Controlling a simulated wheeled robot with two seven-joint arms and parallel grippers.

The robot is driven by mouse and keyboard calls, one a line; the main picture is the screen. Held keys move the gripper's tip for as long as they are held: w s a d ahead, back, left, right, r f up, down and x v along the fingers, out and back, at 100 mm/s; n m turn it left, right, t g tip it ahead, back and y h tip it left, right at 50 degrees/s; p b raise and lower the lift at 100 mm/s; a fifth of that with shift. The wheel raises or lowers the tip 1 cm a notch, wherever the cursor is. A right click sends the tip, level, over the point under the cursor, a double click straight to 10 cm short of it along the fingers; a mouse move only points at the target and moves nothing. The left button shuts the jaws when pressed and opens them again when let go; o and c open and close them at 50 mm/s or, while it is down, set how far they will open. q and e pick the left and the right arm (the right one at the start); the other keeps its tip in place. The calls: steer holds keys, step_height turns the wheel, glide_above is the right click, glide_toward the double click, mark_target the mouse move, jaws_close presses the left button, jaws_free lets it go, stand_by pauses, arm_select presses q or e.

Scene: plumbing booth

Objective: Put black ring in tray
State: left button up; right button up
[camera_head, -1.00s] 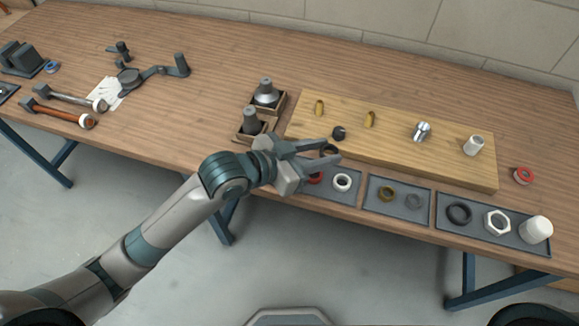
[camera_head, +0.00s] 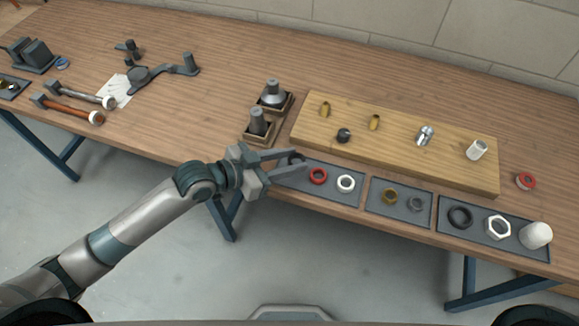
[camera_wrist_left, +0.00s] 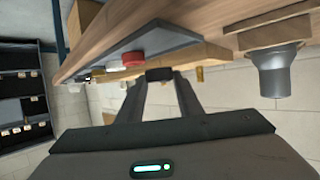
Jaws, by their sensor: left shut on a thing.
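My left gripper (camera_head: 298,161) is shut on a small black ring (camera_head: 296,156), which sits between its fingertips. The ring also shows in the left wrist view (camera_wrist_left: 160,74), dark and seen edge-on. In the head view the gripper is over the left end of a grey tray (camera_head: 332,193). This tray holds a red ring (camera_head: 317,176) and a white ring (camera_head: 346,183), both to the right of my fingertips. In the wrist view the black ring appears apart from the tray (camera_wrist_left: 150,45). My right gripper is not in view.
A wooden board (camera_head: 400,160) with fittings lies behind the trays. A middle tray (camera_head: 402,206) and a right tray (camera_head: 520,251) hold other rings, a nut and a white cap. Two wooden stands with grey fittings (camera_head: 257,122) are close behind my gripper.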

arm_select(q)
step_height(320, 180, down, 4)
steer(key=shift+r+p, duration=0.25)
steer(key=shift+p, duration=0.2)
steer(key=shift+f, duration=0.15)
steer(key=shift+f, duration=0.1)
steer(key=o, duration=1)
steer(key=shift+r, duration=0.2)
